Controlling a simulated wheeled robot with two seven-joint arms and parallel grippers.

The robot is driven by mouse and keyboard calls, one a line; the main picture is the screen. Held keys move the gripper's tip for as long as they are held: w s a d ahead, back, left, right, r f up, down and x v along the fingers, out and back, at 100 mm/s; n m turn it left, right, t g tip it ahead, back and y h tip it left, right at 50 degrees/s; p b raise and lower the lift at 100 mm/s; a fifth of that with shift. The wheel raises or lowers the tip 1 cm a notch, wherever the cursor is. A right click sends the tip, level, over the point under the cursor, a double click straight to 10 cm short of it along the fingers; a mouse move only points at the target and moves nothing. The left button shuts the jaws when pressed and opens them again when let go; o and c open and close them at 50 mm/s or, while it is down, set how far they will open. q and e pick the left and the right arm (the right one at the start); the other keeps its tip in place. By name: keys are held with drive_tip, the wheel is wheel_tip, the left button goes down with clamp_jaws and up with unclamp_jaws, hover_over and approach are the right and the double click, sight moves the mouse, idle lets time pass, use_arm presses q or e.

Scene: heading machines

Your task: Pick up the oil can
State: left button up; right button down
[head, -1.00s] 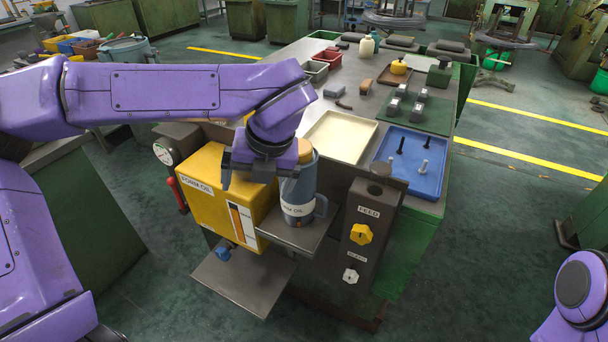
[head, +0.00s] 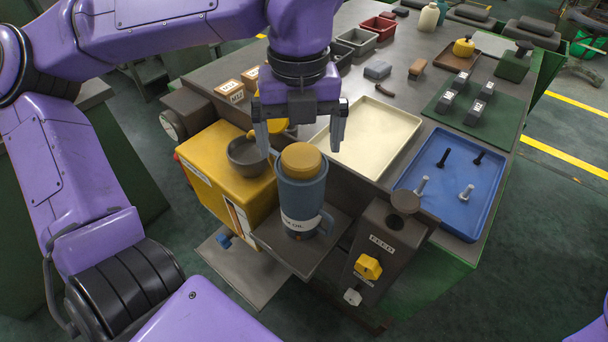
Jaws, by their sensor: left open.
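My left gripper (head: 299,146) is open, pointing down, with one finger on each side above the blue-grey jug. The jug (head: 302,196) stands upright on a small metal shelf, with an amber round top, a white label ending in "OIL" and a handle at its right. It looks apart from the fingers. Another yellow rounded object (head: 273,120) is partly hidden behind the left gripper. My right gripper is out of view.
The yellow oil box (head: 216,172) with a dark bowl (head: 246,157) on top is left of the jug. The feed panel (head: 388,243) with yellow knob is close at its right. A cream tray (head: 378,125) and blue tray (head: 440,205) with bolts lie behind.

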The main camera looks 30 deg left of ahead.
sight(302, 153)
use_arm(q)
drive_tip(key=f, duration=0.2)
drive_tip(key=w+f, duration=0.1)
drive_tip(key=f+p, duration=0.1)
drive_tip(key=f, duration=0.1)
drive_tip(key=shift+w+a+f, duration=0.15)
drive_tip(key=shift+a+f, duration=0.1)
drive_tip(key=shift+f, duration=0.25)
drive_tip(key=shift+s, duration=0.25)
drive_tip(key=shift+w, duration=0.1)
drive_tip(key=c, duration=1.4)
drive_tip(key=shift+c, duration=1.2)
drive_tip(key=shift+r, duration=0.1)
